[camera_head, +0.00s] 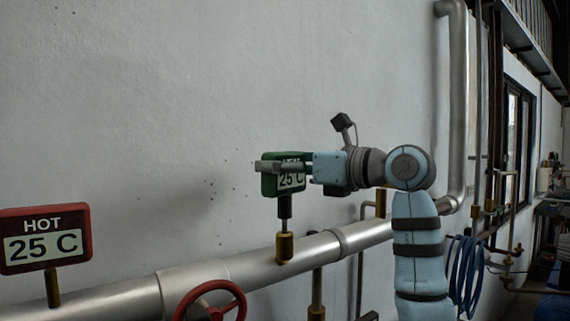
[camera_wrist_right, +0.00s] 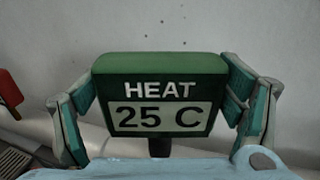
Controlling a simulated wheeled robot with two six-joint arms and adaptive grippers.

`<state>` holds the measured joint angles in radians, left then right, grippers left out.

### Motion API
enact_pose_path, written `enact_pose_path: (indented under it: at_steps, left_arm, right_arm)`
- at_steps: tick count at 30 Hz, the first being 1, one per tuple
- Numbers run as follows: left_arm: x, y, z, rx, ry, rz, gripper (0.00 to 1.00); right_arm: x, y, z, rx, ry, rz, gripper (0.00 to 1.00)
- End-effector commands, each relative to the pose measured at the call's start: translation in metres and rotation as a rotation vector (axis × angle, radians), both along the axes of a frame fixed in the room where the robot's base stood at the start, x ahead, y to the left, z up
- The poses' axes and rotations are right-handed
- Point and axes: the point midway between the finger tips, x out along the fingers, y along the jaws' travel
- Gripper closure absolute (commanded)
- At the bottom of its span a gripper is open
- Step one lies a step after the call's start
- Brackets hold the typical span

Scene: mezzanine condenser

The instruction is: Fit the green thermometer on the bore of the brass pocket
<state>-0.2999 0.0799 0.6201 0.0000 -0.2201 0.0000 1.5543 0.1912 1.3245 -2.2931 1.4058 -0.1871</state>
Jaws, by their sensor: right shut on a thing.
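The green thermometer (camera_head: 290,187), marked HEAT 25 C, is held upright above the silver pipe. My right gripper (camera_head: 265,168) is shut on its head from the right, and one finger crosses the face. In the right wrist view, the fingers press both sides of the thermometer (camera_wrist_right: 158,95). The dark stem (camera_head: 284,206) points down, with a thin probe below it. The brass pocket (camera_head: 284,249) stands on the pipe directly below. The probe's lower end meets the pocket's top in the picture. I cannot tell whether it is inside the bore, which is hidden. My left gripper is out of view.
A red HOT 25 C thermometer (camera_head: 45,240) stands on the pipe (camera_head: 195,272) at left. A red valve wheel (camera_head: 210,302) is in front of the pipe. A vertical pipe (camera_head: 458,110) and a blue hose (camera_head: 466,275) are at right. The wall above is clear.

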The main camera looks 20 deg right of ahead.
Motion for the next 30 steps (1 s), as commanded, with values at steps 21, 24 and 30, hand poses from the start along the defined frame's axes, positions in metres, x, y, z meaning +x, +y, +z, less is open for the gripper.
enact_pose_path:
  at_steps: [21,24,30]
  left_arm:
    - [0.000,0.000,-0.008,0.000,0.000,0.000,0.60]
    - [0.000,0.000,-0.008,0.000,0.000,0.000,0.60]
    - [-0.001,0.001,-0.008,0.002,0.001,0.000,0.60]
  right_arm:
    - [0.000,0.000,-0.012,0.000,-0.001,0.000,0.00]
    - [0.000,0.000,-0.012,0.000,-0.001,0.000,0.00]
    - [-0.004,-0.004,-0.012,0.001,-0.001,0.000,0.00]
